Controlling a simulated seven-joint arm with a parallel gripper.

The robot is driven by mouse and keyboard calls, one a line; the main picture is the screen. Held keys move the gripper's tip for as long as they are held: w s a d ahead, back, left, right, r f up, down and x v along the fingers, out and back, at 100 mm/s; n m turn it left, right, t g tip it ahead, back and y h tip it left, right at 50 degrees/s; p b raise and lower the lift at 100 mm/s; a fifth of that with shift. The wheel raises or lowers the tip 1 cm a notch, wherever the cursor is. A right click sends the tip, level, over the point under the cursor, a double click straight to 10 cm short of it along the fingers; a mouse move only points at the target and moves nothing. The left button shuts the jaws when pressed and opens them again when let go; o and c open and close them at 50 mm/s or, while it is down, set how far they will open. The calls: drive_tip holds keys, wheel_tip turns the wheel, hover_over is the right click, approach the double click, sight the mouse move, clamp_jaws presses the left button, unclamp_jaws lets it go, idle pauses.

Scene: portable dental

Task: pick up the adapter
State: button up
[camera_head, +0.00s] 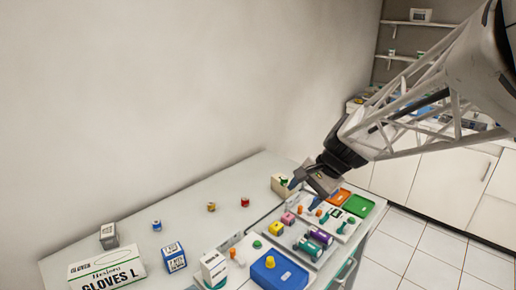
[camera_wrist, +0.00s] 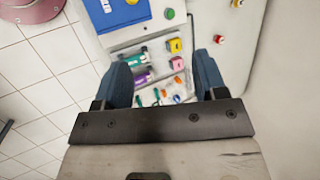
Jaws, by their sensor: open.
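My gripper (camera_head: 312,185) hangs over the far end of the table, with its fingers apart. In the wrist view my gripper (camera_wrist: 163,62) shows two blue fingers spread wide with nothing held between them. Beyond them lie a teal cylinder (camera_wrist: 133,58), a purple cylinder (camera_wrist: 141,78), a pink block (camera_wrist: 177,63) and a yellow block (camera_wrist: 174,44). In the head view these are the teal cylinder (camera_head: 307,249), purple cylinder (camera_head: 321,237), pink block (camera_head: 288,218) and yellow block (camera_head: 276,228). I cannot tell which of the small parts is the adapter.
A blue box (camera_head: 268,277) stands at the front, a gloves box (camera_head: 105,274) at the front left. An orange tray (camera_head: 339,197) and a green tray (camera_head: 358,206) lie at the far right. A wall runs behind. The table's left middle is mostly clear.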

drive_tip(key=w+f+m+t+y, duration=0.1)
drive_tip(key=w+f+m+y, duration=0.2)
drive_tip(key=w, duration=0.7)
drive_tip(key=w+f+m+y, duration=0.1)
drive_tip(key=w+f+m, duration=0.3)
drive_tip(key=w, duration=0.6)
drive_tip(key=m+t+y, duration=0.2)
drive_tip(key=m+t, duration=0.3)
drive_tip(key=m, duration=0.4)
approach(285, 178)
drive_tip(key=x, duration=0.4)
drive_tip(key=shift+w+r, duration=0.1)
drive_tip(key=shift+w, duration=0.1)
drive_tip(key=shift+a, duration=0.1)
drive_tip(key=shift+x, duration=1.3)
drive_tip(key=shift+x, duration=2.6)
drive_tip(key=shift+s, duration=0.1)
